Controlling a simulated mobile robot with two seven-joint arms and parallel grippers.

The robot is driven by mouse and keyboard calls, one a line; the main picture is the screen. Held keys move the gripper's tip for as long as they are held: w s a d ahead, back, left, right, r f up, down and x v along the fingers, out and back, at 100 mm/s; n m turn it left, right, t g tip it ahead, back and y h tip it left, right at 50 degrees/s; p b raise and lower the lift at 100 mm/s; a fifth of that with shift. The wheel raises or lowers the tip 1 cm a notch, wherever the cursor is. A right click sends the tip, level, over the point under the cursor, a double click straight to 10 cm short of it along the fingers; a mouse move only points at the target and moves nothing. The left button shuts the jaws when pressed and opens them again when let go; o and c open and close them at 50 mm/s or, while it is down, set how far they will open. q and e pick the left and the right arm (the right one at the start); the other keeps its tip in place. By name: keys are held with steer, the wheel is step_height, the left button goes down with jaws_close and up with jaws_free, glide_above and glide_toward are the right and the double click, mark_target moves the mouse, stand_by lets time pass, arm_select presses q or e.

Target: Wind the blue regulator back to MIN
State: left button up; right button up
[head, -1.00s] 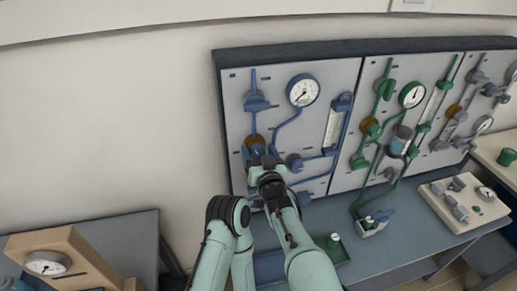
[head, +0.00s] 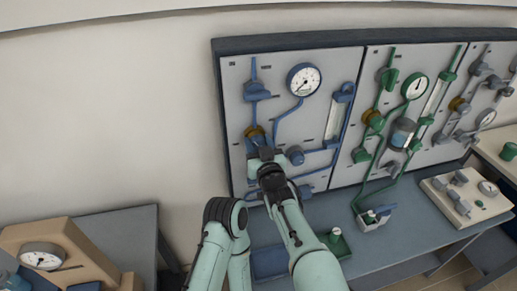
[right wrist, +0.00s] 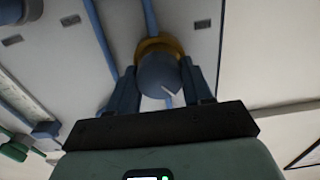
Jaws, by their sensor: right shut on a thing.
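The blue regulator (head: 255,140) is a blue knob with a brass collar, low on the left panel (head: 237,100). My right gripper (head: 262,153) is at it and hides most of the knob in the head view. In the right wrist view the knob (right wrist: 155,75) sits between the two fingers of my right gripper (right wrist: 160,68), which are shut on its sides. A pale pointer line shows on the knob's face. No MIN mark is readable. A round white gauge (head: 304,79) is above and right of the regulator. My left gripper is not in view.
Blue pipes and another blue knob (head: 295,155) lie close to the right of my gripper. Green-piped (head: 375,120) and grey-piped panels continue to the right. A blue-grey bench (head: 400,215) runs below, with a small green tray (head: 338,243). Bare wall (head: 110,120) is on the left.

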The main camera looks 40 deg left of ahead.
steer(key=n+b, duration=0.2)
steer(key=shift+f+n+b, duration=0.1)
steer(key=shift+n+b, duration=0.2)
steer(key=n+b, duration=0.2)
steer(key=shift+n, duration=0.4)
steer(key=n+b, duration=0.2)
steer(key=n, duration=0.1)
steer(key=shift+s+n+b, duration=0.1)
steer(key=shift+n+b, duration=0.35)
steer(key=shift+n, duration=0.55)
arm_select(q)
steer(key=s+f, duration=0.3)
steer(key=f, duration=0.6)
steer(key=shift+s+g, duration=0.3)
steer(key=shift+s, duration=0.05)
arm_select(e)
steer(key=shift+n, duration=0.3)
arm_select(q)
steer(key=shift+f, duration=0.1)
arm_select(e)
steer(key=shift+r+n, duration=0.2)
steer(key=shift+n, duration=0.1)
steer(key=o, duration=0.9)
steer(key=shift+a, duration=0.1)
steer(key=shift+o, duration=0.6)
steer(key=shift+f, duration=0.1)
